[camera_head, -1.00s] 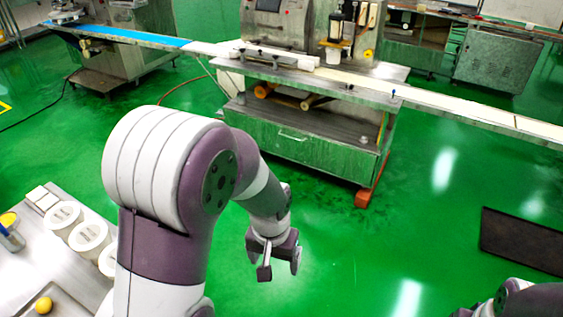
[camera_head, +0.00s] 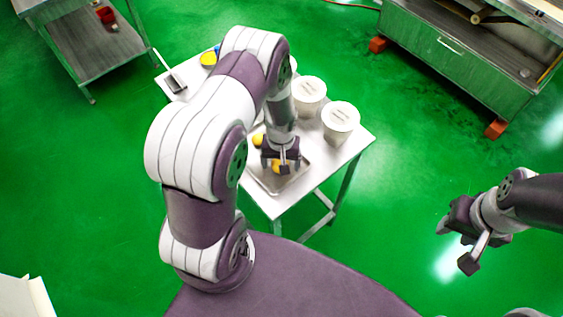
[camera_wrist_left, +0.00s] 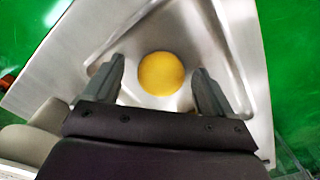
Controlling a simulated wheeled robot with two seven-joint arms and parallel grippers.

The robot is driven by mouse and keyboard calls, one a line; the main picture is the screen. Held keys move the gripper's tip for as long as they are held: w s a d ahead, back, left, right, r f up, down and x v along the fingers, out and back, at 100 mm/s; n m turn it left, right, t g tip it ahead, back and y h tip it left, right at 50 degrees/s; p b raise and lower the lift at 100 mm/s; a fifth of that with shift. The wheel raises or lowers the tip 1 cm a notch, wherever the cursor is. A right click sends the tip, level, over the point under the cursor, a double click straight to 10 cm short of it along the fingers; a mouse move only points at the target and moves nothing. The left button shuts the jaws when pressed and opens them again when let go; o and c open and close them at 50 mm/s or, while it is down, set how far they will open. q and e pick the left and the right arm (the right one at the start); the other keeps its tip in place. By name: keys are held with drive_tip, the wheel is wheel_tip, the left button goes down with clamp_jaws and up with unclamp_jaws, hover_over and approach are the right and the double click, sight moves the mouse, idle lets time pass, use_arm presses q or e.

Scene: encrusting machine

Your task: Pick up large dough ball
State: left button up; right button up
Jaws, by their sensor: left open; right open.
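A round yellow dough ball (camera_wrist_left: 161,73) lies on a metal tray (camera_wrist_left: 228,40) in the left wrist view. My left gripper (camera_wrist_left: 158,68) is open over it, with one finger on each side of the ball and a gap visible at both. In the head view the left gripper (camera_head: 281,165) is low over the tray (camera_head: 268,184), partly covering the dough ball (camera_head: 276,167). A second yellow ball (camera_head: 258,139) shows behind it, partly hidden by my arm. My right gripper (camera_head: 456,245) is open and empty over the floor at the right.
The tray is on a small metal table (camera_head: 350,148). Two white lidded tubs (camera_head: 308,93) (camera_head: 340,119) stand just beyond the gripper. A yellow item (camera_head: 208,59) is at the table's far left. A machine cabinet (camera_head: 450,60) is at the upper right. Green floor is open around the table.

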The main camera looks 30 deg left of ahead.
use_arm(q)
drive_tip(key=shift+f, duration=0.15)
drive_tip(key=shift+w+a+f, duration=0.1)
drive_tip(key=shift+a, duration=0.05)
drive_tip(key=shift+c, duration=0.7)
drive_tip(key=c, duration=1)
